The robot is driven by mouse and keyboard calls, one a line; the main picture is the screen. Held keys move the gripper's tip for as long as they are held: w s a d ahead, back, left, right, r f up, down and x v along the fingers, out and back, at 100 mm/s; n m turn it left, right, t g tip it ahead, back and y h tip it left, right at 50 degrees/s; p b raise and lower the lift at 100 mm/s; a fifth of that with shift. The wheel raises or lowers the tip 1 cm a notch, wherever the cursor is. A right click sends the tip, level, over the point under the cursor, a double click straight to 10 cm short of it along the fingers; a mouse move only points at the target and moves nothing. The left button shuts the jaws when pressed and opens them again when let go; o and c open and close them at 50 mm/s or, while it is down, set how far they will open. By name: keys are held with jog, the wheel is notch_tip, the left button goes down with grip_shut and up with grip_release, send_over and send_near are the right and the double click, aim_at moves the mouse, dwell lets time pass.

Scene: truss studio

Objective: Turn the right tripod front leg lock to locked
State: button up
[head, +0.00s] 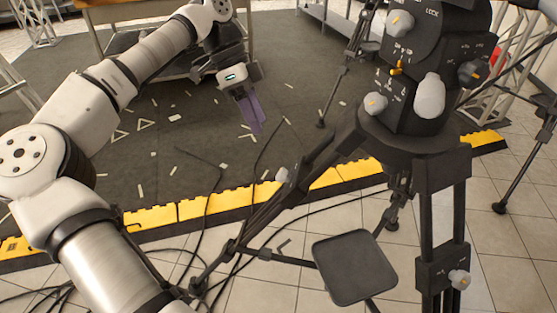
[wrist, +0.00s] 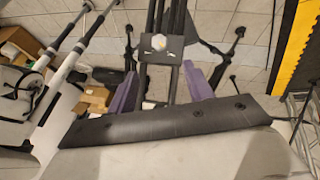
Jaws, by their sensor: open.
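The black tripod (head: 428,210) stands upright at the right of the head view. A pale grey lock knob (head: 460,279) sits on a dark clamp on its near leg. Another pale knob (head: 284,175) is on the leg reaching left. In the wrist view a pale knob (wrist: 158,42) on a dark leg clamp lies beyond the fingers, between their lines; I cannot tell for sure which lock it is. My gripper (head: 257,131) has purple fingers, hangs left of the tripod and touches nothing. In the wrist view my gripper (wrist: 163,85) is open and empty.
The tripod's head (head: 425,70) carries several knobs and levers. A small dark square plate (head: 355,267) sits low beside the legs. Cables cross the tiled floor. A yellow-edged dark mat (head: 190,205) lies behind, with a table (head: 125,12) at the back.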

aim_at(280, 172)
jog(key=x, duration=1.2)
jog(key=shift+s+d+f, duration=0.1)
jog(key=shift+s+f, duration=0.05)
jog(key=c, duration=1)
jog(key=shift+o, duration=0.2)
jog(key=shift+b, duration=0.3)
